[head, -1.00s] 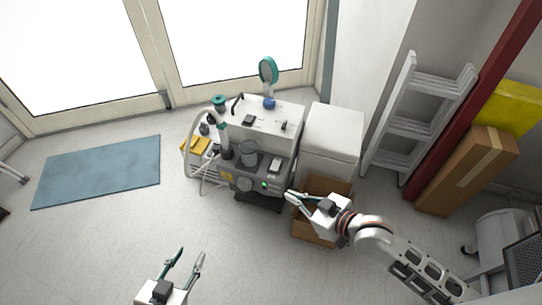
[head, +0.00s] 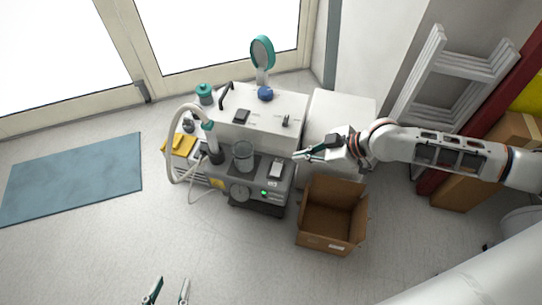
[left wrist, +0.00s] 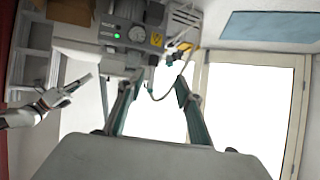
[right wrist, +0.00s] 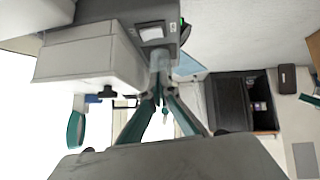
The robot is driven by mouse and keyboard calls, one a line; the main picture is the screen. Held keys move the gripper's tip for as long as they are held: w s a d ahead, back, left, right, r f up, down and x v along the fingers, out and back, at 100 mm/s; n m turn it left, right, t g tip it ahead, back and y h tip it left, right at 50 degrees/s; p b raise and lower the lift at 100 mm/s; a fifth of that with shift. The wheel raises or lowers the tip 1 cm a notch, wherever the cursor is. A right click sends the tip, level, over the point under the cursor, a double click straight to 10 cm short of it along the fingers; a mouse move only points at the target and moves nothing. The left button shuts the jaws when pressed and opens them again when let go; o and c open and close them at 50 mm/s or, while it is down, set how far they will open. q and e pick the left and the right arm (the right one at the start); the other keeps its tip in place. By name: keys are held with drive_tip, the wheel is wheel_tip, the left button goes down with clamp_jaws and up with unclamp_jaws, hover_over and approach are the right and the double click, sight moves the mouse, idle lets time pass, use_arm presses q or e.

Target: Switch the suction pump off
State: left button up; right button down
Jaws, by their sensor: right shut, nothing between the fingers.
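The grey suction unit (head: 225,186) stands on the floor in front of a white cabinet, with a clear jar (head: 243,157), a round dial and a lit green lamp (head: 263,193). A pale rocker switch (head: 275,169) sits on its top right; it also shows in the right wrist view (right wrist: 152,33). I cannot tell its position. My right gripper (head: 297,157) is shut and empty, up and right of the switch in the head view. In the right wrist view its tips (right wrist: 160,62) appear just below the unit. My left gripper (head: 169,284) is open and empty, far in front.
The white cabinet (head: 262,104) carries a black handle, small black switches and a round green-rimmed piece. A white box stands to its right. An open cardboard box (head: 331,215) sits right of the unit. A hose (head: 171,145) loops at left. Floor in front is clear.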

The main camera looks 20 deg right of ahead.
use_arm(q)
drive_tip(key=shift+w+a+r, duration=0.15)
drive_tip(key=shift+w+r, duration=0.15)
drive_tip(key=shift+w, duration=0.2)
use_arm(e)
drive_tip(key=shift+w+d+f, duration=0.25)
drive_tip(key=shift+w+d, duration=0.65)
use_arm(q)
drive_tip(key=shift+f, duration=0.1)
